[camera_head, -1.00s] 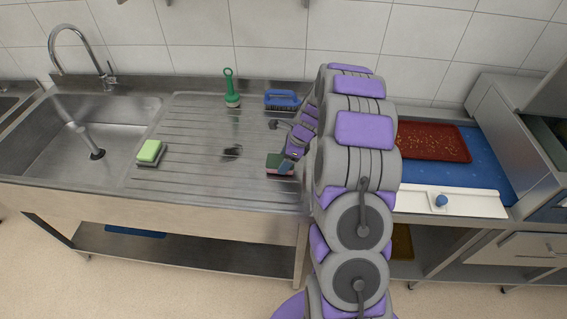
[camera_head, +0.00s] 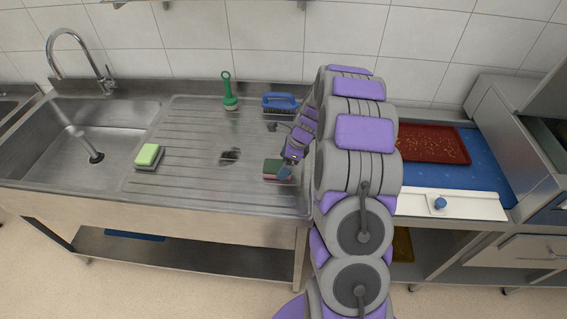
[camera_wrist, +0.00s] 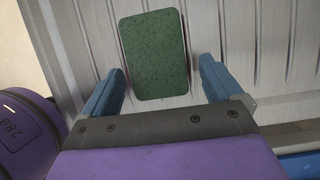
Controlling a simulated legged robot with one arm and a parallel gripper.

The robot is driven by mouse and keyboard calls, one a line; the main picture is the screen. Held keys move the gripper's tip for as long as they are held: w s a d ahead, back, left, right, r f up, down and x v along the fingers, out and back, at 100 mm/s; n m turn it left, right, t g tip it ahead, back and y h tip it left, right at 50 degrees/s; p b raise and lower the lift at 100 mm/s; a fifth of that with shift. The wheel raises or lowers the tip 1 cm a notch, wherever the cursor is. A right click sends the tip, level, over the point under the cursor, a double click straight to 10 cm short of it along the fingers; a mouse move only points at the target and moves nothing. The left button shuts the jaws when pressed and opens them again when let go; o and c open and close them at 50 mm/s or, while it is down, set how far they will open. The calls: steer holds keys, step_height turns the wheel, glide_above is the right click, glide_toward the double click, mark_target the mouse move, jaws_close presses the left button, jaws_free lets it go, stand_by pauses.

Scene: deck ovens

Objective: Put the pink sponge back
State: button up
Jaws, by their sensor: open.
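A sponge (camera_head: 272,164) lies on the ribbed steel drainboard (camera_head: 195,185), with a dark green top and a pinkish side just showing in the head view. My gripper (camera_head: 286,173) is at its right end there and covers part of it. In the wrist view the green speckled top of the sponge (camera_wrist: 154,40) faces the camera. My gripper (camera_wrist: 162,66) is open, with one blue finger on each side of the sponge's near part. Gaps show between the sponge and both fingers. The height of the fingers over the board is hard to tell.
A light green sponge (camera_head: 148,154) sits at the left of the drainboard beside the sink (camera_head: 60,150). A green brush (camera_head: 230,102) and a blue brush (camera_head: 280,103) stand at the back. A red tray (camera_head: 425,147) is on a blue surface (camera_head: 485,178) at right.

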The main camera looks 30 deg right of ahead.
steer(key=p+v, duration=0.1)
steer(key=v, duration=0.2)
steer(key=a+v, duration=0.1)
steer(key=v, duration=0.2)
steer(key=shift+a+r+p, duration=0.1)
steer(key=shift+r+p, duration=0.25)
steer(key=shift+r, duration=0.15)
steer(key=s+a+r+n+g, duration=0.2)
steer(key=s+a+r+n, duration=1.05)
steer(key=s+a, duration=0.25)
steer(key=s+a+r+n+g+h, duration=0.1)
steer(key=s+a+n, duration=0.1)
steer(key=s+n, duration=0.4)
steer(key=s+a+r+n+g+h, duration=0.1)
steer(key=s+n, duration=0.5)
steer(key=s, duration=1)
steer(key=shift+s+a+r+h+p, duration=0.3)
steer(key=shift+a+h+p, duration=0.1)
steer(key=shift+a+h, duration=0.4)
steer(key=shift+w, duration=0.1)
